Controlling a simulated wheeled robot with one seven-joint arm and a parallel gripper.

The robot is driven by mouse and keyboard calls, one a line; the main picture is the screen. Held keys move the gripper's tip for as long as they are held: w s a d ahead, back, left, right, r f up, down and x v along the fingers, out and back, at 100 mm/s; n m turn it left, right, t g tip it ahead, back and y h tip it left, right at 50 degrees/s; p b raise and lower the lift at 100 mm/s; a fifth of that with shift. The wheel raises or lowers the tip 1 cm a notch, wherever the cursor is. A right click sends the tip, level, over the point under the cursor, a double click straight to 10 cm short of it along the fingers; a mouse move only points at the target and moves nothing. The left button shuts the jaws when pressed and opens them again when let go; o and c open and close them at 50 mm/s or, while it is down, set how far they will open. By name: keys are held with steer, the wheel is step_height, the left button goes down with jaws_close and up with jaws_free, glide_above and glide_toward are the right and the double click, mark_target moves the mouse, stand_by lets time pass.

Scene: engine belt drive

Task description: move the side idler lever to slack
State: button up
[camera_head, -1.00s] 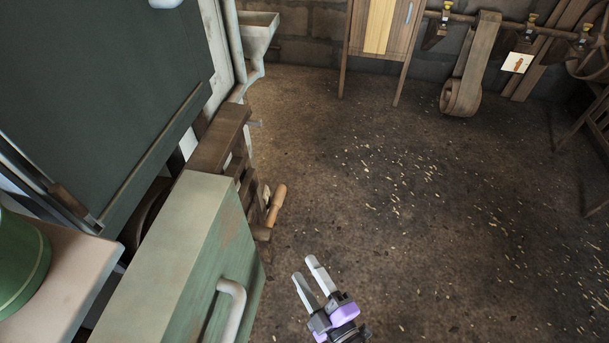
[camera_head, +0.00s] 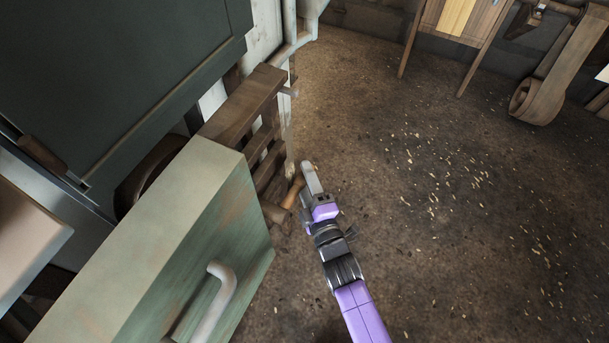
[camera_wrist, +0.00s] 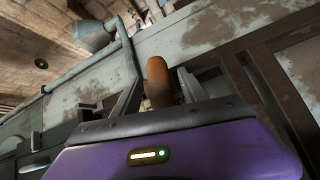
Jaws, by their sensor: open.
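The side idler lever shows as a wooden handle (camera_head: 294,191) beside the wooden frame, past the far end of the green cabinet. My gripper (camera_head: 311,179) is at the handle, its fingers overlapping in this view. In the wrist view the orange-brown handle (camera_wrist: 158,80) stands between my two open fingers, closer to the right one. I cannot tell whether either finger touches it. The lever's lower part and pivot are hidden behind my gripper body and the frame.
The green cabinet (camera_head: 165,215) with a pale bar handle (camera_head: 214,305) stands close left of my arm. The brown wooden frame (camera_head: 243,104) and a dark panel (camera_head: 110,75) lie beyond it. The speckled floor (camera_head: 450,200) to the right is clear.

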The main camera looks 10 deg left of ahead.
steer(key=shift+w+a, duration=0.2)
steer(key=shift+w, duration=0.1)
jaws_close()
stand_by(1.3)
